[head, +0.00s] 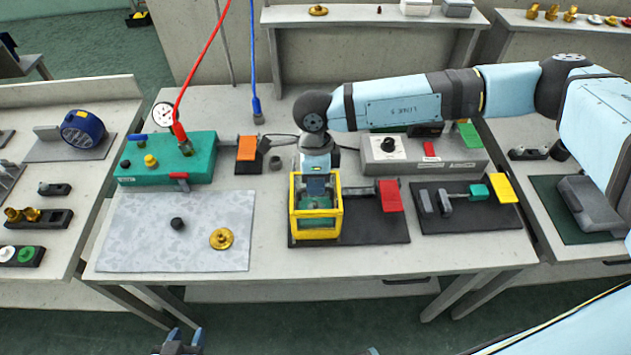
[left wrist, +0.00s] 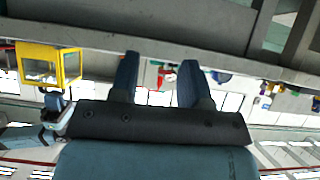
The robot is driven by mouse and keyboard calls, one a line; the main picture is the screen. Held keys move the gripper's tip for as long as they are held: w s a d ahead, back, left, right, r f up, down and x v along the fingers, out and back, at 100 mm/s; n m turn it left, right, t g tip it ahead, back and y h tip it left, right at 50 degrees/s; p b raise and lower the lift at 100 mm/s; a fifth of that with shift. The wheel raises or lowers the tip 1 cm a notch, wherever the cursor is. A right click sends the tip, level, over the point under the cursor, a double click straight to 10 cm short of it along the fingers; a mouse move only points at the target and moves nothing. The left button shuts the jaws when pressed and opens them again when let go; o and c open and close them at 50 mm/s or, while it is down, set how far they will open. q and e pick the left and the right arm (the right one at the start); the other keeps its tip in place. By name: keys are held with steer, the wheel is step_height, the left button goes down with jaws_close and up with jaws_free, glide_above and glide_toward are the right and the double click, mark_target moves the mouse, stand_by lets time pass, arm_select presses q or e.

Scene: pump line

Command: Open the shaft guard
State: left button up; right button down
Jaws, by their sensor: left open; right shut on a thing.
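The shaft guard (head: 299,232) is a yellow frame with see-through sides on a dark base plate, right of the table's middle. It sits over a teal part (head: 318,223). It also shows at the upper left of the left wrist view (left wrist: 70,65). My right gripper (head: 318,182) reaches down at the guard's far upper side and is shut on it; the fingertips are partly hidden by the frame. My left gripper (head: 182,340) is open and empty at the bottom edge of the head view, away from the table; its two fingers show in the left wrist view (left wrist: 158,85).
A red-handled part (head: 390,196) sits beside the guard. A teal pump box (head: 165,160) with gauge and red hose stands left, a grey control box (head: 425,152) behind right. A patterned mat (head: 140,235) holds a brass disc (head: 221,239). My right arm spans the table's right rear.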

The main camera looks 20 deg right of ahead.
steer(key=w+b, duration=0.1)
steer(key=w, duration=0.1)
steer(key=w+d+b, duration=0.1)
steer(key=w, duration=0.1)
steer(key=w+b, duration=0.1)
steer(key=w, duration=0.1)
steer(key=shift+w+d+f+b, duration=0.3)
steer(key=shift+d+b, duration=0.1)
arm_select(q)
steer(key=shift+n, duration=0.3)
steer(key=f, duration=0.1)
steer(key=f+b, duration=0.1)
steer(key=f, duration=0.1)
steer(key=f+b, duration=0.1)
steer(key=shift+w+d+f, duration=0.2)
steer(key=shift+w+d, duration=0.15)
arm_select(e)
steer(key=w, duration=0.1)
steer(key=w+d, duration=0.1)
steer(key=w, duration=0.3)
steer(key=shift+w+d+r, duration=0.25)
steer(key=shift+d+r, duration=0.05)
steer(key=shift+r, duration=0.05)
arm_select(q)
steer(key=shift+f, duration=0.1)
arm_select(e)
steer(key=c, duration=1.2)
jaws_free()
steer(key=shift+o, duration=0.2)
steer(key=shift+r, duration=0.1)
